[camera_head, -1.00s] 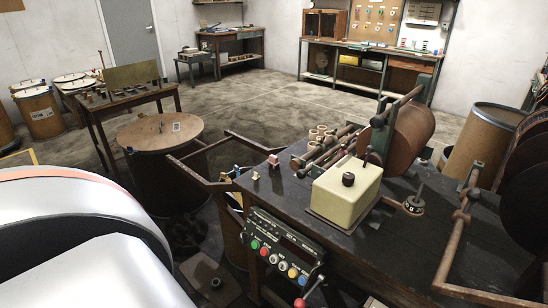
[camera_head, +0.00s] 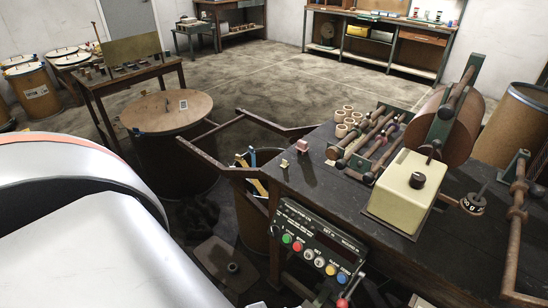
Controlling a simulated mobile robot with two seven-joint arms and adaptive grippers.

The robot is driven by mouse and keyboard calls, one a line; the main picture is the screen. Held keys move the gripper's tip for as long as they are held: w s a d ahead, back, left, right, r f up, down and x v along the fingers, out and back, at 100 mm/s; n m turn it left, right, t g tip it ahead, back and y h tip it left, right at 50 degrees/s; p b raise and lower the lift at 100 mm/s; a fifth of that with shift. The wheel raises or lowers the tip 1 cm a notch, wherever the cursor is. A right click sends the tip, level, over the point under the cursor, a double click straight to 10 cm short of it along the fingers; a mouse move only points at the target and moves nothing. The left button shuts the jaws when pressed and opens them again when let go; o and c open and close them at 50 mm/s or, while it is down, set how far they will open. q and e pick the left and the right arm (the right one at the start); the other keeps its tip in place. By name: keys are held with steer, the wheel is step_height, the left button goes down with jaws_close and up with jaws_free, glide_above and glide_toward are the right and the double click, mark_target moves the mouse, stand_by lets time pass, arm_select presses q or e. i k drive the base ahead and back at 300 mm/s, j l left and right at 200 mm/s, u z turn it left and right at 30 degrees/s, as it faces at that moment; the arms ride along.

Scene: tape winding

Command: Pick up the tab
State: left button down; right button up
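No single item is clearly marked as the tab. A small pale yellow piece (camera_head: 284,163) stands near the left corner of the dark workbench (camera_head: 310,182). A small pink piece (camera_head: 302,146) stands just behind it, apart from it. A small white tag (camera_head: 183,104) with a dark face lies on the round wooden drum lid (camera_head: 160,112), further left. All are too small to read. Neither gripper can be made out; only white parts of my own body show at the lower left.
The bench holds a cream box (camera_head: 405,190) with a dark knob, rollers, and several tan rings (camera_head: 345,120). A button panel (camera_head: 318,245) hangs on its front. A rusty frame (camera_head: 228,172) juts out left of the bench. The floor behind is open.

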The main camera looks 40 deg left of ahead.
mark_target(285, 163)
steer(key=j+z, duration=0.1)
steer(key=j, duration=0.85)
steer(key=j+u, duration=0.3)
steer(key=i+j+u, duration=0.1)
steer(key=j+u, duration=0.25)
steer(key=z, duration=2.3)
steer(key=u, duration=2.25)
